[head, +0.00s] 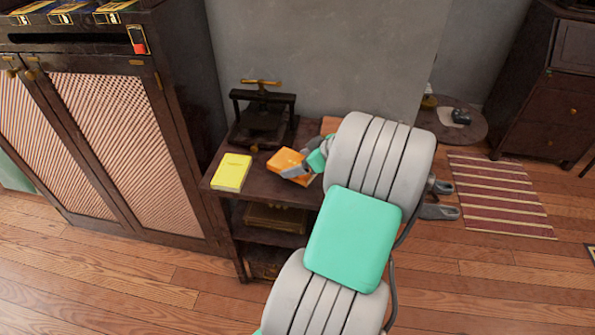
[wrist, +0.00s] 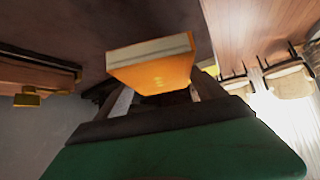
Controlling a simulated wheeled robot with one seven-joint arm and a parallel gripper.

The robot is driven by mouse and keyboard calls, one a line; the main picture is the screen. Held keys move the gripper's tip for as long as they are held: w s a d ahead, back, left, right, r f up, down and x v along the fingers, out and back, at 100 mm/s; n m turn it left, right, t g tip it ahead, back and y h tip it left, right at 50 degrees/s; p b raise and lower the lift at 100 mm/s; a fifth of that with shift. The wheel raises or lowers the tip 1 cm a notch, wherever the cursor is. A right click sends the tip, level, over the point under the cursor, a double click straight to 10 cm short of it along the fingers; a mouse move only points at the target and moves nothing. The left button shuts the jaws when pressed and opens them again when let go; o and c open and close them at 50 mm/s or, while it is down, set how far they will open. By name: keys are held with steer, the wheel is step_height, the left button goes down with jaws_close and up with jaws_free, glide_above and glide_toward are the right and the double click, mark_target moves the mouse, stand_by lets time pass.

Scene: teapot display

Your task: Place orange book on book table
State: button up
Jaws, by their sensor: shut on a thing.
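The orange book (head: 287,160) is in my gripper (head: 298,172), over the top of the dark wooden book table (head: 258,184). In the wrist view the orange book (wrist: 155,72) sits between the two fingers of my gripper (wrist: 165,95), with its pale page edge showing. My gripper is shut on it. The book is low over the tabletop; I cannot tell whether it touches. A yellow book (head: 232,172) lies flat on the table to its left, apart from it. My arm hides the table's right side.
A dark book press (head: 262,115) stands at the table's back, near the wall. A tall cabinet (head: 115,130) stands close on the left. An orange-brown thing (head: 330,124) shows partly behind my arm. A small round table (head: 455,125) stands at the right.

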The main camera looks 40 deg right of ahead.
steer(key=shift+w+d+f, duration=0.35)
steer(key=shift+w+f, duration=0.25)
steer(key=shift+f, duration=0.25)
steer(key=shift+w+d+f, duration=0.1)
steer(key=shift+f, duration=1.65)
steer(key=o, duration=1.5)
